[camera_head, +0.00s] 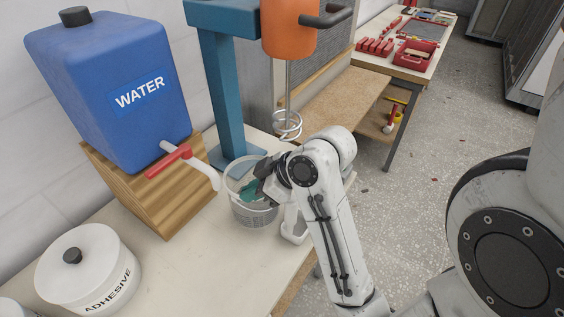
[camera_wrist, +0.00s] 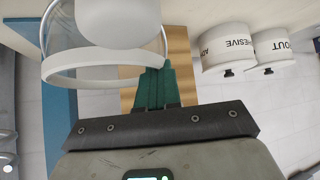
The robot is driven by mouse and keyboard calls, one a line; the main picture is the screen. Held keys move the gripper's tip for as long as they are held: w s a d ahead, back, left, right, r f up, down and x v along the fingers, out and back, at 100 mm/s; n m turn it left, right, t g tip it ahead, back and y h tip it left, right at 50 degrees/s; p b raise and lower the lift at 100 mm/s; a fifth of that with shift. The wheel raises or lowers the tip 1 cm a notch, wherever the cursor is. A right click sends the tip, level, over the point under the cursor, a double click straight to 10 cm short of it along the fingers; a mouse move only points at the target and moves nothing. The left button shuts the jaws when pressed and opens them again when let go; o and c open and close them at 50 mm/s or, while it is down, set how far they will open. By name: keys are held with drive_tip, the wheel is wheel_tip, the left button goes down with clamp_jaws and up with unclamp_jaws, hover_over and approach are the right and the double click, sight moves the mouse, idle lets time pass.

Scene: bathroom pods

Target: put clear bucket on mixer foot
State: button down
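The clear bucket (camera_head: 254,214), a see-through pail with a pale rim, stands upright at the front edge of the mixer foot. It looks to be at bench height; whether it touches the bench is hard to tell. The mixer foot (camera_head: 236,160) is the blue base under the blue column. My gripper (camera_head: 254,188) has teal fingers at the bucket's rim, partly hidden by my wrist. In the wrist view the fingers (camera_wrist: 157,80) are close together on the rim of the bucket (camera_wrist: 62,68). A pale rounded shape hides part of the bucket there.
The whisk (camera_head: 287,124) hangs from the orange mixer head (camera_head: 290,35) just beyond the bucket. The blue water tank (camera_head: 110,90), with a red-handled tap (camera_head: 170,160), is on the left. A white adhesive pot (camera_head: 88,275) sits at front left.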

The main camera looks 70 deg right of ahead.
drive_tip(key=s+d+f+p, duration=0.1)
drive_tip(key=d, duration=0.6)
drive_tip(key=s+d+f+p, duration=0.1)
drive_tip(key=s+d+f, duration=0.1)
drive_tip(key=d, duration=0.5)
drive_tip(key=shift+s+d+f, duration=0.2)
drive_tip(key=c, duration=1.8)
unclamp_jaws()
drive_tip(key=shift+f, duration=0.2)
drive_tip(key=o, duration=0.5)
drive_tip(key=shift+c, duration=0.2)
drive_tip(key=shift+r, duration=0.1)
